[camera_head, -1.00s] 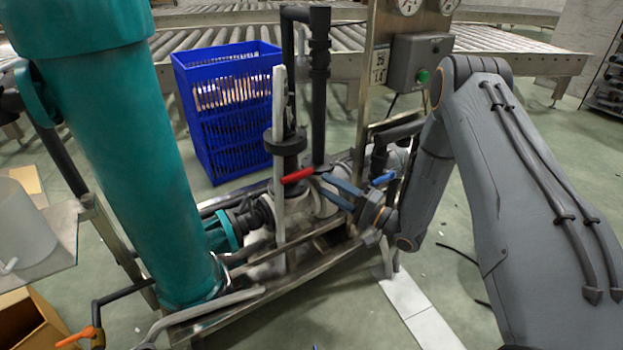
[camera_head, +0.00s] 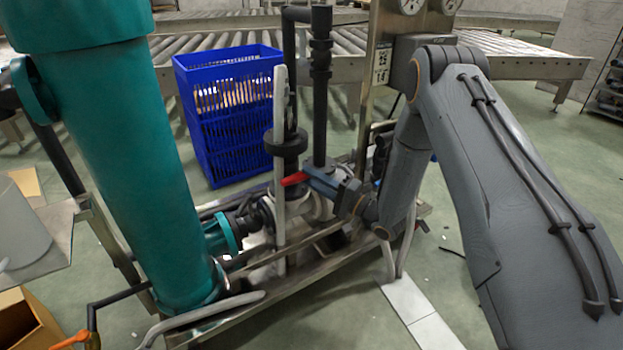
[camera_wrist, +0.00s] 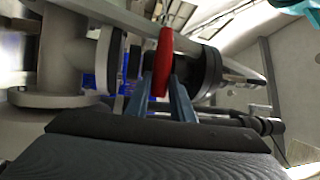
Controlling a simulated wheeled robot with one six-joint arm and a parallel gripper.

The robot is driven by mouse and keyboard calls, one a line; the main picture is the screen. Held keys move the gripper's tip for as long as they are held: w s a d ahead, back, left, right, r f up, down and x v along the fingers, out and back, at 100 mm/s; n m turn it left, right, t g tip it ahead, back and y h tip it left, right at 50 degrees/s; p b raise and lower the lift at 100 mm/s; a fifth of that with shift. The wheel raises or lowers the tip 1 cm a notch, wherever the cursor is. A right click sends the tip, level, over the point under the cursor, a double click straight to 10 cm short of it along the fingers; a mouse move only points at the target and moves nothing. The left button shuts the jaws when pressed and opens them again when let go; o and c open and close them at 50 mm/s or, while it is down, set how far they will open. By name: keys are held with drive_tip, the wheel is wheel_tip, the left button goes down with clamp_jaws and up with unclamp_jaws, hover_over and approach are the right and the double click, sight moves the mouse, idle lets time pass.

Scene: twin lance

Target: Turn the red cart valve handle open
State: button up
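The red valve handle (camera_head: 294,179) sits on the piping of the cart, next to the dark vertical pipe. It also shows in the wrist view (camera_wrist: 164,62), upright in that picture. My gripper (camera_head: 318,182) reaches it from the right. In the wrist view my gripper's two blue-grey fingers (camera_wrist: 160,82) stand on either side of the handle's lower end. The fingers are apart, with narrow gaps beside the handle, and I see no firm grip. The valve body behind the handle is partly hidden by my gripper and a pale upright post.
A large teal cylinder (camera_head: 125,160) stands left of the valve on the cart. A pale upright post (camera_head: 280,165) rises close to the handle. A blue crate (camera_head: 225,125) and a roller conveyor (camera_head: 530,62) are behind. An orange handle (camera_head: 70,340) is at lower left.

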clamp_jaws()
